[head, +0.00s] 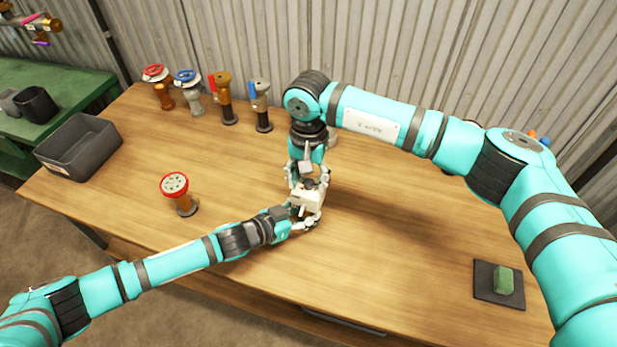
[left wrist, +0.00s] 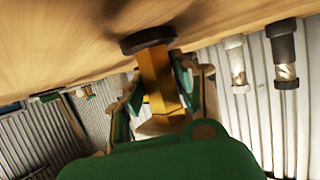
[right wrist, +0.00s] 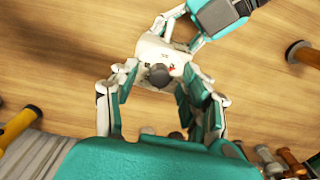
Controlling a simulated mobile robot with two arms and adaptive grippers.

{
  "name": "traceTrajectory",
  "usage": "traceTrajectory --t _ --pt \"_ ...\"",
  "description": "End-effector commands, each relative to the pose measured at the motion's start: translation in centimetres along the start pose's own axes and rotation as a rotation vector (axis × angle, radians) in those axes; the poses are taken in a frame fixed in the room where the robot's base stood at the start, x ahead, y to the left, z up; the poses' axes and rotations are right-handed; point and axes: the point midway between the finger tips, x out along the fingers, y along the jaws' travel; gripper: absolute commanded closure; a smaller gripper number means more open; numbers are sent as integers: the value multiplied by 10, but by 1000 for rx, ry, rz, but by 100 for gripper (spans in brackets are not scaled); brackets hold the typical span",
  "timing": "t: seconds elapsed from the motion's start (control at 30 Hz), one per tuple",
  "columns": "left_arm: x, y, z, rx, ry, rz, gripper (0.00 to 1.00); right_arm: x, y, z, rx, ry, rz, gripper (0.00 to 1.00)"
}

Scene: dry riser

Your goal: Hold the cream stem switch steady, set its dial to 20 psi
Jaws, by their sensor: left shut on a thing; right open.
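The cream stem switch (head: 308,199) stands upright near the middle of the wooden bench. In the right wrist view its cream box (right wrist: 150,53) faces me, with a dark round knob (right wrist: 159,76) and a small red mark beside it. My left gripper (head: 293,217) is shut on the switch from the side. In the left wrist view its fingers straddle a yellowish stem (left wrist: 158,80) above a dark round foot. My right gripper (head: 306,178) is open above the switch, its fingers (right wrist: 157,92) on either side of the knob. The dial's numbers are too small to read.
Several valves, including a blue-lever one (head: 261,105), line the back of the bench (head: 400,240). A red-topped valve (head: 175,184) stands left of the switch. A grey bin (head: 80,147) is at the left; a dark mat (head: 484,282) with a green block (head: 503,281) lies front right.

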Motion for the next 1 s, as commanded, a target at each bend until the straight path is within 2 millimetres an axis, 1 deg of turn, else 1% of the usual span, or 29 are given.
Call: traceTrajectory --t 0.1,0.3,0.6,0.67,1.0 --pt "0 0 1 -1 -1 0 100 3 0 0 0 -1 1 53" --pt "0 0 1 -1 -1 0 100 3 0 0 0 0 1 53" --pt "0 0 1 -1 -2 -1 100 3 0 0 0 0 1 93" --pt "0 0 1 -1 -2 -1 100 3 0 0 0 0 1 100" --pt "0 -1 1 -2 -3 -2 100 2 0 0 35 1 2 100"
